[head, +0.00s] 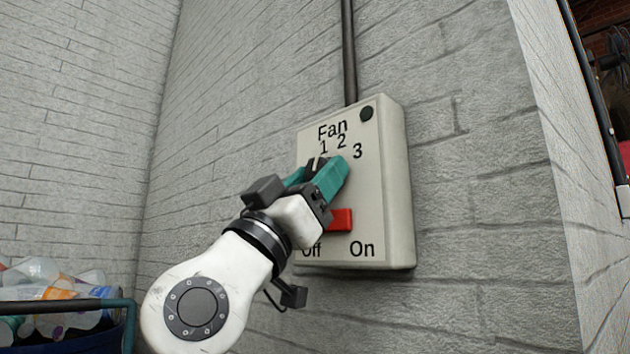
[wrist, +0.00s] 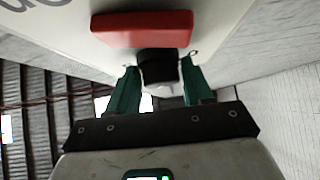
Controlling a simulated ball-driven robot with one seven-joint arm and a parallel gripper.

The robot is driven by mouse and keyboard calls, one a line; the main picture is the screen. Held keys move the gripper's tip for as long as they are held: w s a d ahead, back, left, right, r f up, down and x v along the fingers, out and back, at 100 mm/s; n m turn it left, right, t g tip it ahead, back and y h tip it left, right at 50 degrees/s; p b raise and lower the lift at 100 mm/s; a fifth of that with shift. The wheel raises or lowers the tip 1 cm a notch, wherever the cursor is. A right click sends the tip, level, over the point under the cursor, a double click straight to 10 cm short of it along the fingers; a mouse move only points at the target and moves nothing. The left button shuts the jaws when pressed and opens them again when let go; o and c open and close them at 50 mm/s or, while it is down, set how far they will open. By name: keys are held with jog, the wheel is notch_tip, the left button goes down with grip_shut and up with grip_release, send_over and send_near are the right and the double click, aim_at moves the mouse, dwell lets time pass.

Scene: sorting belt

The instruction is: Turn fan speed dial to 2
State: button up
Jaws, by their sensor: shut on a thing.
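The beige fan box (head: 385,230) hangs on the brick wall, marked "Fan" with 1, 2 and 3 in an arc above the dial, and "Off" and "On" at the bottom. The dark dial (wrist: 157,68) sits between the teal fingers of my gripper (head: 318,172), which is shut on it. In the head view the fingers and wrist hide most of the dial, so I cannot tell for certain which number it points to. The fingertips lie just below the 1 and 2. The wrist view shows one finger on each side of the dial.
A red switch (head: 341,219) is just below the dial, partly hidden by my gripper; it also shows close to the fingers in the wrist view (wrist: 143,28). A dark pipe (head: 349,50) runs up from the box. A bin of bottles (head: 55,300) stands lower left.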

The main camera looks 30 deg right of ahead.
jog(key=o, duration=0.9)
jog(key=shift+w, duration=0.1)
jog(key=p+v, duration=0.1)
jog(key=v, duration=1)
